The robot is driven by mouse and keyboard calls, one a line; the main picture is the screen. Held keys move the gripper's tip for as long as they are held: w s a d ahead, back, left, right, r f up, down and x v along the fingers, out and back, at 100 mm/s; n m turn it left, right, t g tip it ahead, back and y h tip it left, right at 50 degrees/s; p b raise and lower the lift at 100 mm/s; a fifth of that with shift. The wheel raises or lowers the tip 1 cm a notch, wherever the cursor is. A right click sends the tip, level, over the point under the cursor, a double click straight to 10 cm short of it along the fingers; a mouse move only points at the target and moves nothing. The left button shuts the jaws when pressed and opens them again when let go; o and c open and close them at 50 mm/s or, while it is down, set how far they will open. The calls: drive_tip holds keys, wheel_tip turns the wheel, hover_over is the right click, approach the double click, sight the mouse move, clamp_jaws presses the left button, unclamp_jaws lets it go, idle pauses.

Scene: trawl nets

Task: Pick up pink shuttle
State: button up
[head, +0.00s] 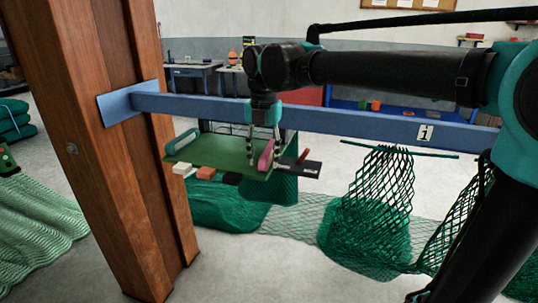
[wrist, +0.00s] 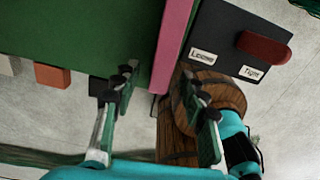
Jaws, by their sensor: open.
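The pink shuttle (head: 266,154) stands at the right end of a green board (head: 222,155). In the wrist view it is a pink bar (wrist: 174,40) along the board's edge. My gripper (head: 264,160) is over the board's right part with its fingers pointing down. In the wrist view my gripper (wrist: 160,80) is open, one finger on each side of the pink bar's near end. I cannot tell whether either finger touches it. The shuttle's far end is cut off in the wrist view.
A dark plate (wrist: 235,45) labelled "Loose" and "Tight" with a red handle (wrist: 264,47) is right of the shuttle. Green nets (head: 365,235) hang right.

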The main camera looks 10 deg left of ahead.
drive_tip(key=shift+f, duration=0.5)
clamp_jaws()
drive_tip(key=shift+r, duration=0.1)
